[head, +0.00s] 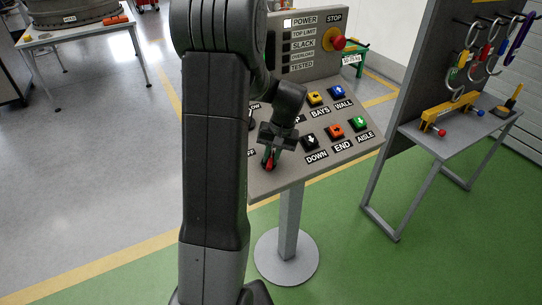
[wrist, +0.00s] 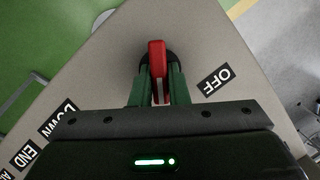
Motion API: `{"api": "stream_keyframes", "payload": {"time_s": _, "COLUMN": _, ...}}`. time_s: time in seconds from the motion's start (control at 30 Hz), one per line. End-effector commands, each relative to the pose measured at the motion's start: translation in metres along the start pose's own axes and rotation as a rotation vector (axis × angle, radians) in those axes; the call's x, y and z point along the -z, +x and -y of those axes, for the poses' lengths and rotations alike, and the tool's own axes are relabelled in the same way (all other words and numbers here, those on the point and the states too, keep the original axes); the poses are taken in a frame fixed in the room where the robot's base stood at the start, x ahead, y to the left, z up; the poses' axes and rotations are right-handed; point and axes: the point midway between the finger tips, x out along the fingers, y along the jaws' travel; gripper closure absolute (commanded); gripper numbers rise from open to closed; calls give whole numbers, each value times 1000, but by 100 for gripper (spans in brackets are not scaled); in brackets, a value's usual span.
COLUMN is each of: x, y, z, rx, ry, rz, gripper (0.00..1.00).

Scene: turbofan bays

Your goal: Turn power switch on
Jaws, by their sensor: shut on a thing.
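The power switch's red lever (wrist: 157,57) rises from a dark round base on the grey sloping console (head: 275,183). An OFF label (wrist: 217,80) lies to its right in the wrist view. My gripper (wrist: 159,78) has its green fingers on both sides of the lever and is shut on it. In the head view my gripper (head: 269,158) is at the panel's lower left corner, with the red lever tip (head: 268,166) just showing. The lamp beside POWER (head: 287,23) is bright white. My arm hides part of the panel's left side, and no ON label shows.
Arrow buttons, among them DOWN (head: 310,142) and END (head: 335,131), sit to the right on the panel. A red STOP button (head: 337,42) is on the upright part. A side table (head: 460,130) with a yellow tool stands at right. Open floor lies at left.

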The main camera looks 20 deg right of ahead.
Motion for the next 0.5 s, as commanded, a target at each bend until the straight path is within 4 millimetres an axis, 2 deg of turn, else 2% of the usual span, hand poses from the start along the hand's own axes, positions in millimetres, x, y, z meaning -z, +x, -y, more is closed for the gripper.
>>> {"api": "stream_keyframes", "payload": {"time_s": 0.37, "x": 0, "y": 0, "z": 0, "rx": 3, "ry": 7, "rz": -1, "gripper": 100}}
{"api": "stream_keyframes", "payload": {"time_s": 0.4, "x": 0, "y": 0, "z": 0, "rx": 3, "ry": 7, "rz": -1, "gripper": 83}}
{"api": "stream_keyframes", "payload": {"time_s": 0.5, "x": 0, "y": 0, "z": 0, "rx": 2, "ry": 6, "rz": -1, "gripper": 64}}
